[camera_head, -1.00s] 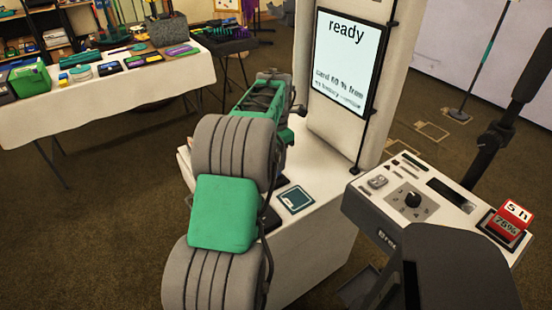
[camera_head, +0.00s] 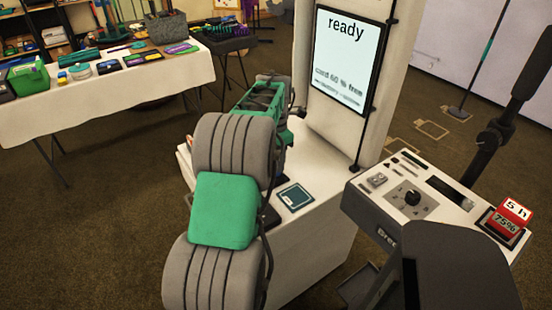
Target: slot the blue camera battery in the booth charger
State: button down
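My arm, with grey ribbed joints and green panels, fills the middle of the view and reaches over a white counter (camera_head: 312,240). My gripper's fingers cannot be made out; they are hidden behind the arm or blend in with it. I cannot pick out a blue camera battery with certainty. Dark parts on the counter, partly covered by my arm, may belong to the charger. A screen (camera_head: 345,55) above the counter reads "ready" and "card 60 % free", with a blurred line below.
A teal square pad with a pale symbol (camera_head: 295,197) lies on the counter. A white console (camera_head: 385,205) with a knob stands at right, bearing a red marker (camera_head: 514,215) reading "5 h" and "75%". A white-clothed table (camera_head: 110,105) with many items stands at left. Open carpet lies between.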

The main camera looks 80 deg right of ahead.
jog(key=shift+f, duration=0.35)
dwell(0.3)
jog(key=shift+f, duration=0.35)
jog(key=c, duration=0.9)
grip_release()
jog(key=shift+r, duration=0.1)
jog(key=shift+r+p, duration=2.65)
jog(key=shift+r, duration=0.75)
